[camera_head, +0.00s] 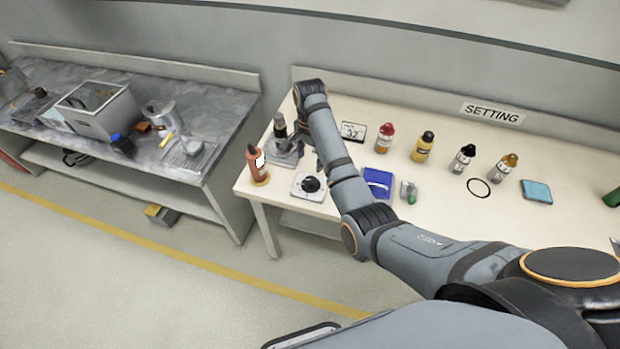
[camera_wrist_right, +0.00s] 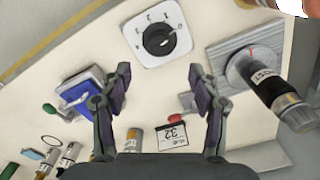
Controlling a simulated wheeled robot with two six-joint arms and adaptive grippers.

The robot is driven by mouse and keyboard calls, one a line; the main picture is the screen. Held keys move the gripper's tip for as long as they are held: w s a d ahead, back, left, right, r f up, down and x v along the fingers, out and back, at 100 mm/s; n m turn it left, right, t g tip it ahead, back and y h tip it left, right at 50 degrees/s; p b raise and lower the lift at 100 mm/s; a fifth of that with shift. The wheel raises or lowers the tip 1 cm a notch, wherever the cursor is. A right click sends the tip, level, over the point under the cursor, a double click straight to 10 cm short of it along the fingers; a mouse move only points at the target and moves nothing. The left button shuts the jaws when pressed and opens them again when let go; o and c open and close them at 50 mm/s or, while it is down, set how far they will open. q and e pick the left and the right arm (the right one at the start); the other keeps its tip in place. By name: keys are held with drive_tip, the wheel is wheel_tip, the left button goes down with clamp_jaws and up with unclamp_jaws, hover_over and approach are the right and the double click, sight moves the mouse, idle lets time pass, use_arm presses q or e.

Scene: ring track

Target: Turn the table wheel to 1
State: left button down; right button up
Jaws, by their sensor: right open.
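The table wheel is a black round knob on a white square plate, near the front left of the cream table in the head view (camera_head: 311,184). In the right wrist view, the knob (camera_wrist_right: 159,40) shows at the top middle, with small digits around it on the plate. A pale mark shows on the knob, but its exact setting is hard to read. My right gripper (camera_wrist_right: 161,86) is open and empty, its two fingers apart above the table, with the knob beyond the fingertips. In the head view my right arm hides part of the gripper. My left gripper is not in view.
A grey plate with an upright dark cylinder (camera_wrist_right: 270,88) stands beside the wheel, near an orange bottle (camera_head: 257,166). A blue box (camera_head: 378,182), a display reading 32 (camera_head: 353,131) and several bottles stand to the right. A grey bench (camera_head: 200,110) is at left.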

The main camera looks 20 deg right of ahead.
sight(311, 180)
wheel_tip(311, 180, down, 10)
drive_tip(key=shift+f+p, duration=0.25)
drive_tip(key=shift+p, duration=0.2)
drive_tip(key=c, duration=1.2)
drive_tip(key=n+p, duration=0.2)
drive_tip(key=n, duration=0.1)
drive_tip(key=shift+s+r, duration=0.1)
drive_tip(key=shift+r, duration=0.1)
drive_tip(key=n+p, duration=0.1)
drive_tip(key=n, duration=0.2)
drive_tip(key=shift+d+p, duration=0.1)
drive_tip(key=shift+p, duration=0.2)
drive_tip(key=shift+f+n+p, duration=0.15)
drive_tip(key=shift+n+p, duration=0.15)
drive_tip(key=shift+n, duration=0.5)
